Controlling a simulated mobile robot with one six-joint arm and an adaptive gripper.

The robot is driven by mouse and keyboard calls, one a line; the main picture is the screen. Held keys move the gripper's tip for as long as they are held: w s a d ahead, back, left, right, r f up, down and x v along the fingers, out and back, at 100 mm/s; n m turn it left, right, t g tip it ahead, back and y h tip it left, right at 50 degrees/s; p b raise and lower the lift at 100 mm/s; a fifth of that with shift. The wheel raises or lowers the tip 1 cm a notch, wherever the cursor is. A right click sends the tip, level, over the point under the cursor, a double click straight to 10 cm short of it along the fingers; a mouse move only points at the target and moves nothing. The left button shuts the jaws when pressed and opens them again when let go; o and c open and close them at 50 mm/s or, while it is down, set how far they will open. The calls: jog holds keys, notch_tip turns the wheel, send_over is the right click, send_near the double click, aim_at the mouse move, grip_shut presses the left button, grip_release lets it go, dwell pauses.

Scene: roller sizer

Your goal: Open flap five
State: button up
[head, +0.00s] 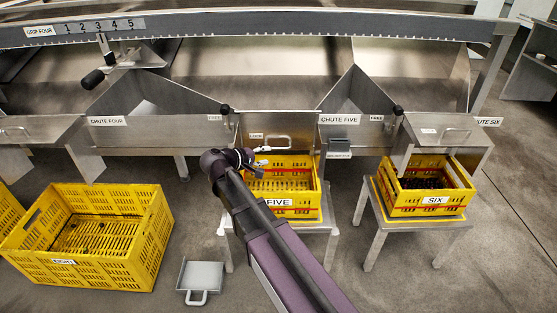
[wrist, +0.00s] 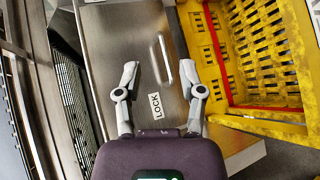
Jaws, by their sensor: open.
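A LOCK label (head: 256,136) is left of the handle. My gripper (head: 264,156) is just in front of the flap, over the crate's back edge. In the wrist view my gripper (wrist: 160,72) is open and empty. The handle (wrist: 165,58) lies ahead between the fingertips, nearer the right finger, with no contact visible. The LOCK label (wrist: 154,105) also shows there.
Crate SIX (head: 425,190) stands on a stand at right, and crate EIGHT (head: 90,235) is on the floor at left. Crate five's rim (wrist: 215,75) is close to my right finger. A grey scoop-like tray (head: 200,276) lies on the floor.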

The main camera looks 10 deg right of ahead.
aim_at(276, 149)
jog(key=w+a+f+n+t+h+b, duration=0.1)
jog(key=w+a+f+t+b, duration=0.1)
jog(key=b, duration=0.4)
jog(key=shift+w+a+f, duration=0.2)
jog(key=shift+a+f, duration=0.55)
jog(key=shift+a, duration=0.65)
jog(key=shift+w+d, duration=0.1)
jog(key=shift+d, duration=0.05)
jog(key=shift+n, duration=0.3)
jog(key=shift+r+b+x, duration=0.2)
jog(key=shift+b+x, duration=0.3)
jog(key=shift+x, duration=2.85)
jog(key=shift+r+b+x, duration=0.2)
jog(key=shift+b+x, duration=0.3)
jog(key=shift+x, duration=2.85)
jog(key=shift+w, duration=0.1)
grip_shut()
